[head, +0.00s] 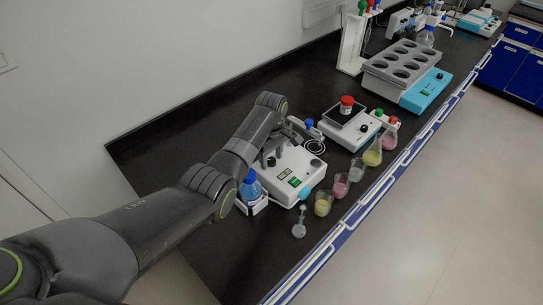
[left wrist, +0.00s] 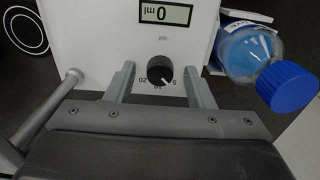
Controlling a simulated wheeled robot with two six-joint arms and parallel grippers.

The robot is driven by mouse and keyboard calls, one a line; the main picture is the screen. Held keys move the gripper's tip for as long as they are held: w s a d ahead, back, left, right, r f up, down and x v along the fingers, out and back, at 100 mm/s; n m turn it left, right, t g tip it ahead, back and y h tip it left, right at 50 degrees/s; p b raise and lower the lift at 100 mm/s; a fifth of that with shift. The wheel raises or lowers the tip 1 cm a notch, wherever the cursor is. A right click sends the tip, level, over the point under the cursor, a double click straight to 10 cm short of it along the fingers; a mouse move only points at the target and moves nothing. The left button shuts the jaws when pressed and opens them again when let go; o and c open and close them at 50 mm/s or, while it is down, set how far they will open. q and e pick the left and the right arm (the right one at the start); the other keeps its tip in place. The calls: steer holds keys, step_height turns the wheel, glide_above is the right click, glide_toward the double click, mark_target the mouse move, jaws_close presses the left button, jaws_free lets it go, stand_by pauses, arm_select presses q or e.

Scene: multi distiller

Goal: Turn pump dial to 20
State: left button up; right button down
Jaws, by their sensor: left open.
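The pump is a white box (head: 312,169) under my left arm in the head view. Its black round dial (left wrist: 160,66) sits in the middle of the left wrist view, with 20, 10 and 5 printed near it, upside down. A display (left wrist: 165,14) on the pump reads 0 ml. My left gripper (left wrist: 159,72) is open, with one finger on each side of the dial and a gap visible on both sides. The dial's exact setting is too small to tell. My right gripper is not in view.
A blue-capped bottle (left wrist: 288,86) stands close beside the pump, near one finger. A stirrer with a red-capped jar (head: 347,104) stands behind. Several flasks, one of them yellow (head: 323,205), line the bench's front edge. A grey rack (head: 401,62) is farther back.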

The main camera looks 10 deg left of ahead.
arm_select(q)
steer(key=shift+c, duration=0.2)
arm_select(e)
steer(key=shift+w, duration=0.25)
arm_select(q)
steer(key=c, duration=1)
steer(key=shift+o, duration=0.2)
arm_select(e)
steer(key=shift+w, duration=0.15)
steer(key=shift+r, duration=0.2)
arm_select(q)
steer(key=m+p, duration=0.2)
steer(key=m, duration=0.1)
steer(key=shift+r, duration=0.1)
steer(key=m+p, duration=0.1)
steer(key=m, duration=0.3)
steer(key=shift+m, duration=0.3)
steer(key=m+p, duration=0.1)
steer(key=m, duration=0.4)
steer(key=m+p, duration=0.1)
steer(key=m, duration=0.4)
steer(key=shift+w, duration=0.1)
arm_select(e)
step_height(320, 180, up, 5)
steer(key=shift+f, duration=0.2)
